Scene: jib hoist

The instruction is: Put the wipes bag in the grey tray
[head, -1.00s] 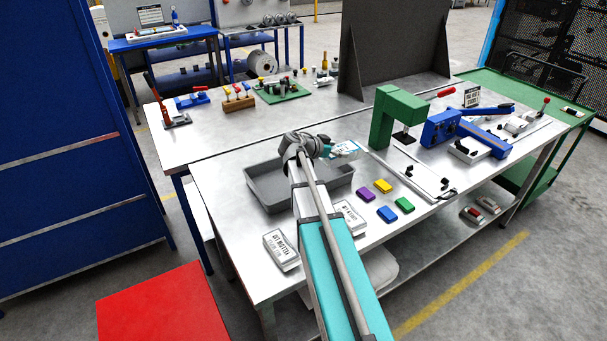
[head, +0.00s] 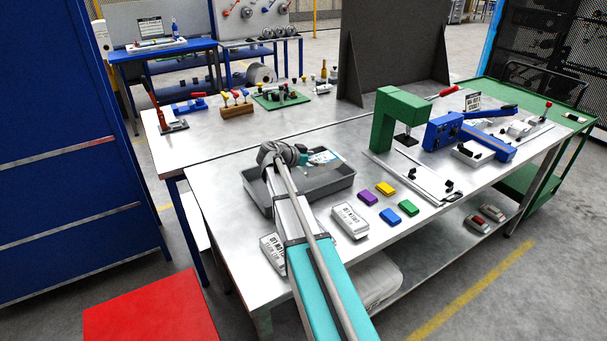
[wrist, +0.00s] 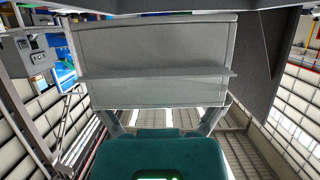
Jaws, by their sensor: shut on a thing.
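The wipes bag (head: 323,157) shows as a small white and blue patch in the head view. My gripper (head: 308,158) is shut on it, and my wrist hides part of both. The grey tray (head: 337,187) lies on the near workbench. In the head view the bag appears over the tray's back part; its height above the tray cannot be told. In the wrist view my gripper (wrist: 165,118) shows below a wide pale grey surface with a ridge across it; I cannot tell for sure what that is.
A labelled pale box (head: 350,221) stands right of the tray; another (head: 272,250) is partly behind my arm. Purple, yellow, blue and green blocks (head: 388,214) lie farther right. A green press frame (head: 395,108) and a dark upright panel (head: 395,55) stand behind.

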